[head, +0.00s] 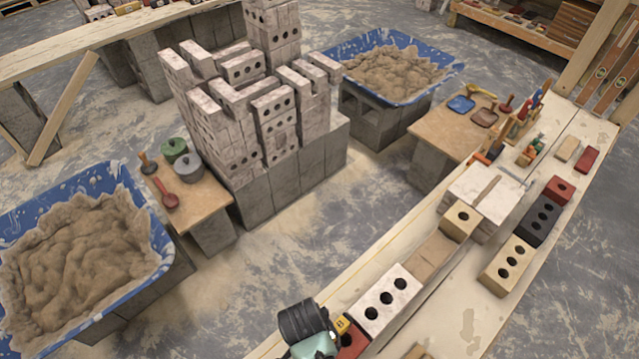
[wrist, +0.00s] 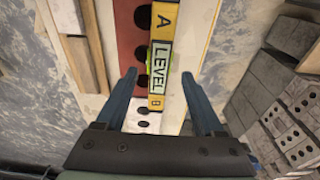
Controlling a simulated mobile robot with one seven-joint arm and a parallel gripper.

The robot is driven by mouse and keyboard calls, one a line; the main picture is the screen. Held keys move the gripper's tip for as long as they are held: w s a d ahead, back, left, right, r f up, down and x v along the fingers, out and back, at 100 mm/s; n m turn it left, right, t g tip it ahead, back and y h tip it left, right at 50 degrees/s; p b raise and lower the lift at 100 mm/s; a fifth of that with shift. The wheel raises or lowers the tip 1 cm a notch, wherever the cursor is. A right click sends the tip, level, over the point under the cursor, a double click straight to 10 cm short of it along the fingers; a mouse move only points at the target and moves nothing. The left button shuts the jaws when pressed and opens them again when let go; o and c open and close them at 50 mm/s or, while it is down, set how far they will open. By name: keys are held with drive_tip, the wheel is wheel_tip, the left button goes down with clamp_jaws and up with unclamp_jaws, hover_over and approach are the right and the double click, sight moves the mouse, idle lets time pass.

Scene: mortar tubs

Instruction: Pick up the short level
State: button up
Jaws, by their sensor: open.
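The short level is a narrow yellow bar marked A, LEVEL and B, with a pale green vial; in the wrist view the level (wrist: 160,48) runs lengthwise up the picture. It appears to lie on a red brick (wrist: 128,45), with its B end near a white holed brick (wrist: 143,122). My gripper (wrist: 158,76) is open, its blue fingers on either side of the level's near part, with gaps on both sides. In the head view a small yellow end of the level (head: 342,325) shows beside my arm, which hides the rest.
The plank bench (head: 460,318) carries a white holed brick (head: 385,303), tan bricks (head: 508,265) and a dark brick (head: 540,220). Wood strips (wrist: 84,50) lie left of the level in the wrist view. Mortar tubs (head: 150,215) and a brick stack (head: 225,130) stand beyond the bench.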

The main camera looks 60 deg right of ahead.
drive_tip(key=shift+s+d+f, duration=0.1)
drive_tip(key=shift+d+f, duration=0.05)
drive_tip(key=shift+f, duration=1.15)
drive_tip(key=shift+s+d+f, duration=0.1)
drive_tip(key=shift+f, duration=1.15)
clamp_jaws()
drive_tip(key=shift+w, duration=0.1)
